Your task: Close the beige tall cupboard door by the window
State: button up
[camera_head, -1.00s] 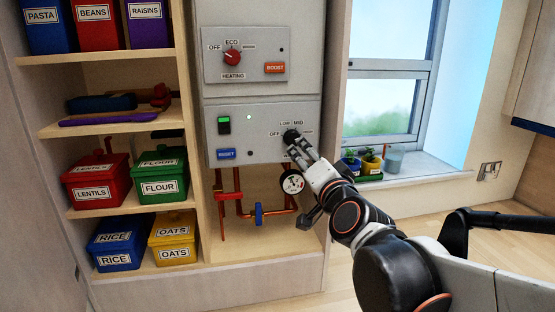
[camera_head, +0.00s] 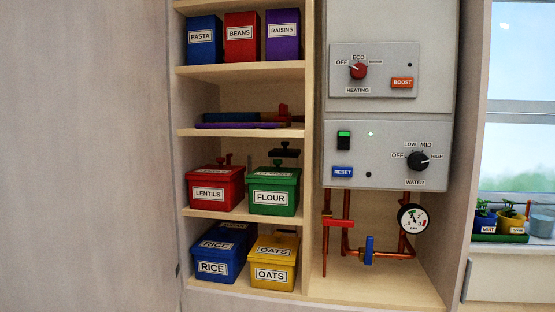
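The beige tall cupboard (camera_head: 312,130) stands open, with its shelves and boiler section in plain sight. A large flat beige panel (camera_head: 90,150) fills the left of the view beside the shelves. It looks like the cupboard's door, swung open to the left. Its outer edge and any handle are out of frame. The window (camera_head: 520,110) is to the right of the cupboard. My gripper is not in view.
Shelves hold labelled boxes such as the red lentils box (camera_head: 215,187). The boiler's water knob (camera_head: 418,160) points towards HIGH. Red pipes and a gauge (camera_head: 412,218) sit below it. Potted plants (camera_head: 497,218) stand on the windowsill.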

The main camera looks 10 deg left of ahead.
aim_at(88, 219)
jog(key=k+z, duration=0.15)
jog(key=k, duration=0.25)
jog(key=k+j+z, duration=0.1)
jog(key=k+z, duration=0.15)
jog(key=z, duration=0.2)
jog(key=k+z, duration=0.2)
jog(key=z, duration=0.2)
jog(key=k+z, duration=0.25)
jog(key=z, duration=0.2)
jog(key=k+l+z, duration=0.2)
jog(key=z, duration=0.25)
jog(key=k+j+z, duration=0.15)
jog(key=k+z, duration=0.65)
jog(key=k, duration=0.15)
jog(key=k+u, duration=0.1)
jog(key=u, duration=0.35)
jog(key=k+u, duration=0.1)
jog(key=u, duration=0.35)
jog(key=k+j+u, duration=0.1)
jog(key=u, duration=0.35)
jog(key=j+u, duration=0.1)
jog(key=u, duration=1.25)
jog(key=k+j, duration=0.05)
jog(key=j, duration=0.05)
